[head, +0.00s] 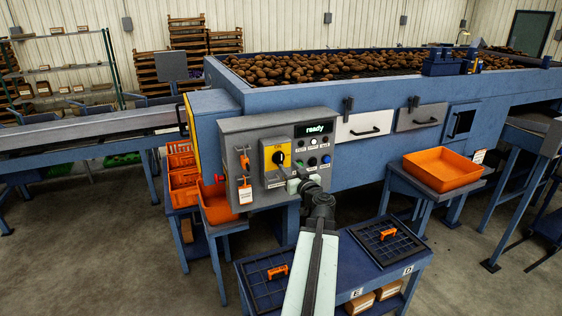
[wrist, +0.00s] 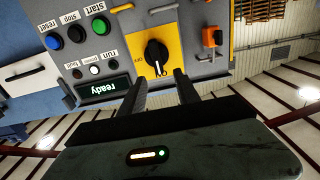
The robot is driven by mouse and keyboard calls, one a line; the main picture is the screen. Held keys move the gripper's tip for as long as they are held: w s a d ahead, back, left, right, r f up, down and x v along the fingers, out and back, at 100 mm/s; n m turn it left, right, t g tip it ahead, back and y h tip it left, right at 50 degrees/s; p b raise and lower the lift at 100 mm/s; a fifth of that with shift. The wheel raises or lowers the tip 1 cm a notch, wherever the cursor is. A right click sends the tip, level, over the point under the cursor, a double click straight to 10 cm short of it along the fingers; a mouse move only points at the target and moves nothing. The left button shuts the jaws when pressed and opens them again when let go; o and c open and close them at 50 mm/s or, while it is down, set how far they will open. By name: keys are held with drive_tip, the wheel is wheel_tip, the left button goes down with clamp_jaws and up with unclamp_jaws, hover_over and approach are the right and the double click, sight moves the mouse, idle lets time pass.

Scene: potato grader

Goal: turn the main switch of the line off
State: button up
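The main switch is a black rotary knob (head: 278,158) on a yellow plate on the grey control panel (head: 233,135). In the wrist view, turned upside down, the knob (wrist: 156,54) stands upright on its yellow plate, its pale mark toward the bottom of that picture. My gripper (head: 291,184) is in front of the panel, below and right of the knob in the head view. In the wrist view its two dark fingers (wrist: 161,76) are apart, with the knob just beyond the gap. Nothing is held between them.
The panel has a lit "ready" display (head: 315,129), a blue reset button (head: 326,159), and other buttons and lamps close right of the switch. An orange lock with a tag (head: 245,193) hangs left. An orange crate (head: 442,170) stands right; a blue table (head: 350,268) lies below my arm.

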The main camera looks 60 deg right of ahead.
sight(281, 158)
drive_tip(key=shift+x, duration=3.85)
